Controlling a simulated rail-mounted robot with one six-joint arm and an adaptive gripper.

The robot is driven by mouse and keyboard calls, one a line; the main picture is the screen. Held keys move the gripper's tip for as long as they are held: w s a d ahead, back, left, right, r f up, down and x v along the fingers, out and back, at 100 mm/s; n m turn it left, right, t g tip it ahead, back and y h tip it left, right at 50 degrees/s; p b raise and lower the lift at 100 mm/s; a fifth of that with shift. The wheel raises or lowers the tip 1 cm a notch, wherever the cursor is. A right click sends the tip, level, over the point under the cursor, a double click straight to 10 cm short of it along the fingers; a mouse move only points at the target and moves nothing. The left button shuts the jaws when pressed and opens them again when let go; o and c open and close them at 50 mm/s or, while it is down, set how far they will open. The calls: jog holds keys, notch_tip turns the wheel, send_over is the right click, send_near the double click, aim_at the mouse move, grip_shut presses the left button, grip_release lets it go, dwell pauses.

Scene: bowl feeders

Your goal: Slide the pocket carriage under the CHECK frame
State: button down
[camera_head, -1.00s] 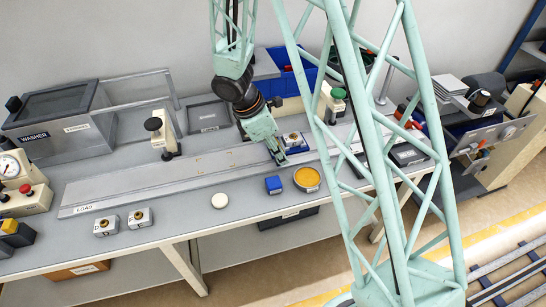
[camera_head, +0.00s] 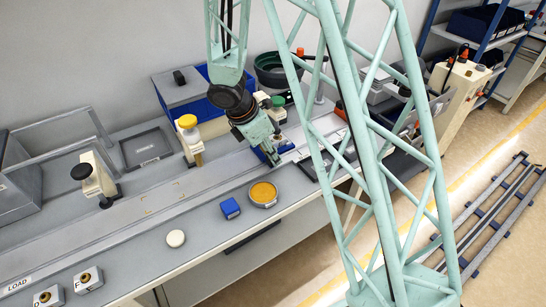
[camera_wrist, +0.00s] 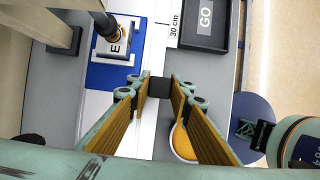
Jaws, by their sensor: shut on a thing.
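The blue pocket carriage (camera_wrist: 106,76) shows in the wrist view, on the pale track. A metal block marked E (camera_wrist: 114,47) sits in its pocket, with a dark cylindrical part over its top. My gripper (camera_wrist: 160,88) is shut on the carriage's dark handle (camera_wrist: 161,87), beside the blue plate. In the head view my gripper (camera_head: 268,160) is low over the track, near the green-topped station (camera_head: 278,108). Its lettering is unreadable, so I cannot tell whether it is the CHECK frame. My gripper hides much of the carriage there.
A yellow-topped station (camera_head: 189,138) and a black-topped one (camera_head: 92,178) stand along the track. A blue block (camera_head: 230,208), an orange-filled dish (camera_head: 263,194) and a white disc (camera_head: 175,238) lie on the front bench. A dark GO tray (camera_wrist: 208,40) shows in the wrist view.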

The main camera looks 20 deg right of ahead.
jog(key=c, duration=2.4)
grip_release()
jog(key=shift+o, duration=0.2)
jog(key=shift+a+r, duration=0.1)
jog(key=shift+r, duration=0.05)
jog(key=v, duration=1.1)
jog(key=shift+r, duration=0.3)
jog(key=shift+s+r, duration=0.1)
jog(key=shift+s, duration=0.05)
